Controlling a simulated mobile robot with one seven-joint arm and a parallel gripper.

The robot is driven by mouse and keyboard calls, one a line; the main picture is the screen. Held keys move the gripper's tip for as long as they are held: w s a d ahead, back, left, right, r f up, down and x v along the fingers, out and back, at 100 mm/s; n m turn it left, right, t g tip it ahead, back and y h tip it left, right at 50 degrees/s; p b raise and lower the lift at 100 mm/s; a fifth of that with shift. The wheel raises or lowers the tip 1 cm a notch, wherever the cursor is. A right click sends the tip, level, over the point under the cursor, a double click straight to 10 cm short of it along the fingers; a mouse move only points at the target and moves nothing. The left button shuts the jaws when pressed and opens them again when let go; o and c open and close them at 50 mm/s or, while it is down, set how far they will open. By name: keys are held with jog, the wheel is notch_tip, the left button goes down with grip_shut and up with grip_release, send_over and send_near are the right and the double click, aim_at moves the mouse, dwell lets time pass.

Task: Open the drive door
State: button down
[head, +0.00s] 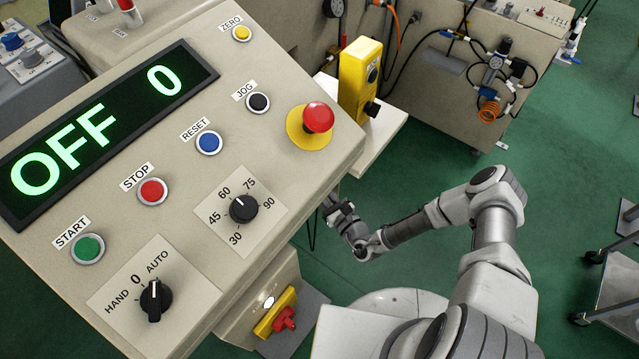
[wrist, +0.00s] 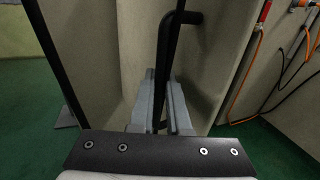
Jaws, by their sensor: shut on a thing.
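In the wrist view, the fingers of my gripper (wrist: 160,78) are shut on a black bar handle (wrist: 166,45). The handle runs up between the fingers and bends to the right at its upper end. It stands in front of a beige panel (wrist: 110,45), which looks like the drive door. I cannot tell whether the door is open. In the head view, my gripper (head: 333,204) is low beside the right edge of the console, partly hidden. The handle and door are not clear there.
The tilted console (head: 120,230) with its buttons fills the left of the head view. A white shelf with a yellow box (head: 359,80) juts out beyond it. A beige cabinet with hoses (head: 440,70) stands at the back. Green floor (head: 570,150) is clear at right, beside a cart (head: 615,285).

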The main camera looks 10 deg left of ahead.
jog(key=shift+s+a, duration=0.1)
jog(key=shift+s, duration=0.1)
dwell(0.5)
jog(key=c, duration=0.9)
grip_release()
